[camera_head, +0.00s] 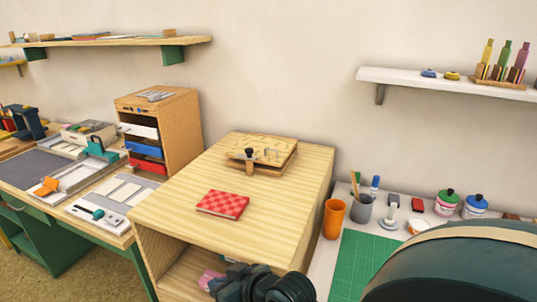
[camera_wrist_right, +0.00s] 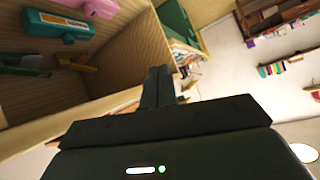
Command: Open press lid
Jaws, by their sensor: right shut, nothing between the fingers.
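The press (camera_head: 262,150) is a flat wooden piece with a printed top board, lying at the back of the light wooden cabinet's top. A black knob and a small wooden block are at its front edge. Its top board lies down over the lower board. My right gripper (camera_head: 228,283) is low in front of the cabinet, well below and apart from the press. In the right wrist view its dark fingers (camera_wrist_right: 160,85) are together and empty. The press cannot be made out in that view. My left gripper is not in view.
A red checkered book (camera_head: 223,204) lies on the cabinet top (camera_head: 170,215). The open cabinet compartment holds a teal tool (camera_wrist_right: 55,28) and a pink one (camera_wrist_right: 95,7). An orange cup (camera_head: 333,219) and a green mat (camera_head: 362,265) are at right. The front cabinet top is mostly clear.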

